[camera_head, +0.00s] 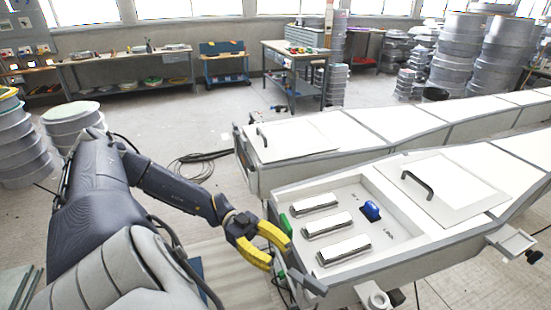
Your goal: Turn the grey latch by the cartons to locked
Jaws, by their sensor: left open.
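My left gripper (279,256) has yellow fingers that stand apart, empty, beside the left end of the near white mould (400,243). A short grey bar (309,284) sticks out at that end, just right of and below the fingertips; I cannot tell whether it is the latch or whether the gripper touches it. A blue knob (371,210) sits in the mould's recess with small dark marks near it, too small to read. I cannot make out any cartons. My right gripper is not in view.
Several silver bars (328,223) lie in the recess beside the blue knob. A white lid with a black handle (417,185) is to their right. A second long mould (300,139) stands behind. Dark cables (200,163) lie on the floor. Workbenches and stacked grey drums stand farther back.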

